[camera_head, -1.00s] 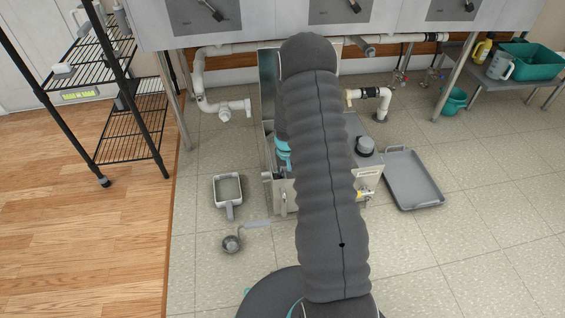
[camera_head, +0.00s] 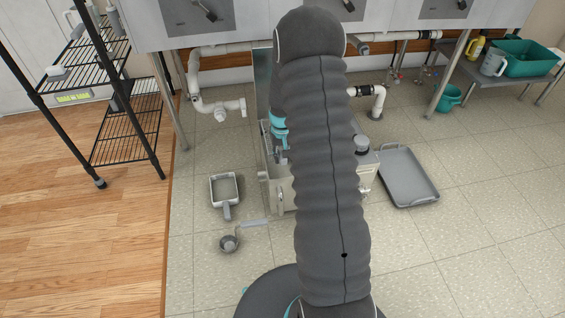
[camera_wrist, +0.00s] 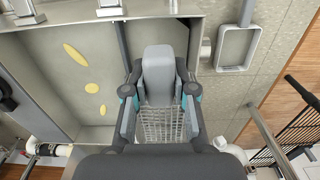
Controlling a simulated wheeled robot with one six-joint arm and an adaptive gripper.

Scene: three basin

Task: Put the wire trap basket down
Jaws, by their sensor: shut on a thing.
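The wire trap basket (camera_wrist: 162,124) shows in the wrist view as a light metal mesh between my gripper's fingers. My gripper (camera_wrist: 160,92) is shut on it, with a grey block-like part standing between the fingers. The open metal trap box (camera_wrist: 75,70), with yellow spots inside, lies to the left of and under the gripper. I cannot tell how high the basket hangs or whether it touches anything. In the head view my arm hides the basket and most of the gripper, and the box (camera_head: 283,195) is partly covered.
A square long-handled scoop (camera_head: 225,188) and a small ladle (camera_head: 229,243) lie on the floor left of the box. A grey tray (camera_head: 407,178) lies to its right. A black wire shelf (camera_head: 124,137) stands at the left. White pipes (camera_head: 205,100) hang beneath the sinks.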

